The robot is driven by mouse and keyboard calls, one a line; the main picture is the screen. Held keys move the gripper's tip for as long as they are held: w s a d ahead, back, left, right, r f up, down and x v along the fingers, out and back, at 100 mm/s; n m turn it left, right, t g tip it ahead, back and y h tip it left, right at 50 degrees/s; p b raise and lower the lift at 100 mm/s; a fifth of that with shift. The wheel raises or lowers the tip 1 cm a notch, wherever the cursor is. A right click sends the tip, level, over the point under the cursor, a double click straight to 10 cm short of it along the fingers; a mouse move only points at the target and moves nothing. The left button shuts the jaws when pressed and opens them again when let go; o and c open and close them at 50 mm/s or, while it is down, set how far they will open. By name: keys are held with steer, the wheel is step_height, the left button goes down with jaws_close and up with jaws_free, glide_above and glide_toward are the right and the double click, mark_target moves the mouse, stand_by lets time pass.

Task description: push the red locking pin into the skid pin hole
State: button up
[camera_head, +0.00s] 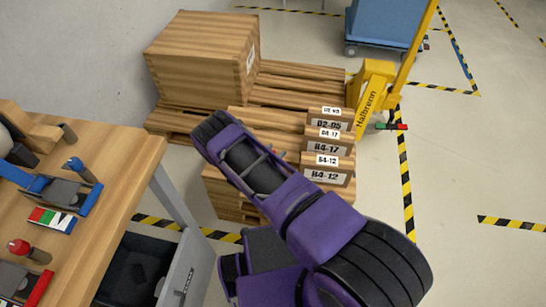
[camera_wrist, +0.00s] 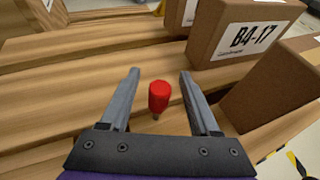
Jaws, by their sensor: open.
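The red locking pin (camera_wrist: 158,96) shows in the wrist view over the wooden skid slats (camera_wrist: 60,85), its red head up and a short dark shank below. My gripper (camera_wrist: 160,73) is open, with one finger on each side of the pin and a gap on both sides. The skid pin hole cannot be made out; I cannot tell how deep the shank sits. In the head view my gripper (camera_head: 268,160) is over the wooden skid (camera_head: 236,192), beside the labelled boxes, and the pin is hidden there.
Labelled boxes (camera_wrist: 240,35) stand close ahead and right of my fingers. A large wooden crate (camera_head: 200,55) is at the back left. A workbench (camera_head: 125,170) with fixtures and another red-topped piece (camera_head: 18,246) stands left. A yellow lifter (camera_head: 375,85) is behind. Floor at right is clear.

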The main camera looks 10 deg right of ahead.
steer(key=shift+x, duration=0.85)
jaws_close()
